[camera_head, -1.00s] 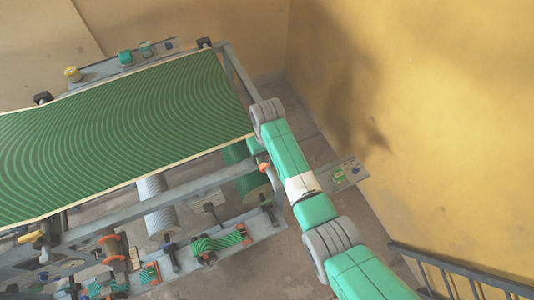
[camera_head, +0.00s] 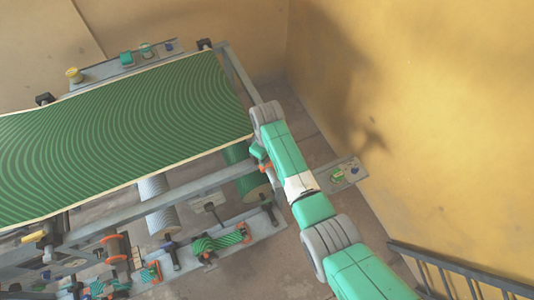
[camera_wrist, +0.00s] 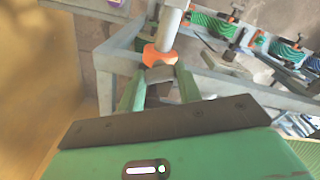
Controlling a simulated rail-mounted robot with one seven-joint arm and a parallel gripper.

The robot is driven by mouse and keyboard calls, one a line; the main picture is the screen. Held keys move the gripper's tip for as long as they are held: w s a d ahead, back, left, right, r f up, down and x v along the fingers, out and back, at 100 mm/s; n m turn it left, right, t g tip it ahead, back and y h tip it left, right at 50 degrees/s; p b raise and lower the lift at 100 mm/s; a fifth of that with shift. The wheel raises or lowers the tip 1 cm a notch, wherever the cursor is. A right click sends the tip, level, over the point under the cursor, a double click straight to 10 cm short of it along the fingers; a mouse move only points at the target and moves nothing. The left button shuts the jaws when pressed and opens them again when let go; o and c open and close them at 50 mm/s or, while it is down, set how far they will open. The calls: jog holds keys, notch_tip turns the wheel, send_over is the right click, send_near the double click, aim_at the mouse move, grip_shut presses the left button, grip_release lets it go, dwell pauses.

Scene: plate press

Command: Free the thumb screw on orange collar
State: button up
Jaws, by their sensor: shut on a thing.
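The orange collar (camera_wrist: 158,57) sits around a grey rod (camera_wrist: 168,28) in the wrist view. In the head view a small orange part (camera_head: 267,166) shows just left of my arm's end. My gripper (camera_wrist: 160,71) reaches in from below in the wrist view, with one green finger on each side of a small grey part at the collar's near side. This part is at the thumb screw's place, and the fingers are shut on it. The screw's shape and thread are mostly hidden. In the head view my arm's end covers most of the gripper.
The green striped sheet (camera_head: 120,130) covers the press to the left. Grey frame bars (camera_head: 165,205) run beneath it. A lower shelf with several rollers and orange clamps (camera_head: 115,250) lies in front. The yellow wall (camera_head: 430,130) and a dark railing (camera_head: 465,275) are on the right.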

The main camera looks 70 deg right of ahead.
jog(key=n+p, duration=0.1)
jog(key=n, duration=0.5)
jog(key=shift+r, duration=0.1)
jog(key=n, duration=0.5)
jog(key=shift+n, duration=0.4)
jog(key=n, duration=0.5)
jog(key=shift+n+p, duration=0.3)
jog(key=shift+p, duration=0.05)
jog(key=n, duration=0.5)
jog(key=shift+n, duration=0.4)
jog(key=o, duration=1)
